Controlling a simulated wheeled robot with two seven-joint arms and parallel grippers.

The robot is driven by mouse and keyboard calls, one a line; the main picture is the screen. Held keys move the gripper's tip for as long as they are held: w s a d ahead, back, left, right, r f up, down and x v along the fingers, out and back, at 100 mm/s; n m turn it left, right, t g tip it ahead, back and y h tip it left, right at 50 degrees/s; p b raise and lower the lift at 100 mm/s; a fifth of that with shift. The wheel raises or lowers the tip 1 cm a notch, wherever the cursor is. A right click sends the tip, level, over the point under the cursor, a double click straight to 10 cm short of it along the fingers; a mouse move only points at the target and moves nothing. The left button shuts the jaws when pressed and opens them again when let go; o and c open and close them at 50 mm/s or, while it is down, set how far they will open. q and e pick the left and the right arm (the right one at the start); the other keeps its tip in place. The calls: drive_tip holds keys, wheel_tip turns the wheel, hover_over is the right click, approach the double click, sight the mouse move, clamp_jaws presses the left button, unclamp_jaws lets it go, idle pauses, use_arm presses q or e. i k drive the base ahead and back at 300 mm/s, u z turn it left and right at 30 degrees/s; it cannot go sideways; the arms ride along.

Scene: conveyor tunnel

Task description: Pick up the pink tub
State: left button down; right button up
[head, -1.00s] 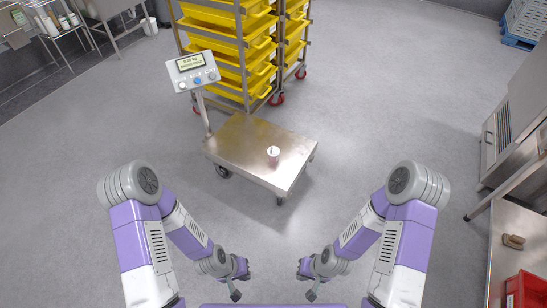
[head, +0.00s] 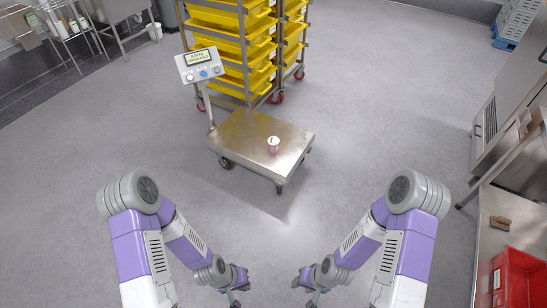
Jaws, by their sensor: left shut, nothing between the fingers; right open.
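A small pinkish tub with a pale top (head: 273,145) stands upright on the steel platform of a floor scale (head: 240,138), right of the platform's middle. My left gripper (head: 236,298) is low in the picture, left of centre, shut and empty. My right gripper (head: 312,298) is low and right of centre, open and empty. Both grippers are well apart from the tub, on the near side of the scale. Their fingertips are small and close to the bottom edge.
The scale's display (head: 199,65) stands on a post at its left. A rack of yellow trays (head: 242,50) is behind it. A steel bench (head: 493,230) with a red crate (head: 522,282) and a small brown object (head: 501,222) is at the right. The floor before the scale is clear.

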sight(274, 141)
drive_tip(key=u, duration=0.8)
drive_tip(key=i, duration=0.9)
drive_tip(key=u, duration=0.65)
drive_tip(key=i, duration=1.85)
drive_tip(key=z, duration=1.4)
drive_tip(key=i, duration=0.85)
drive_tip(key=z, duration=0.85)
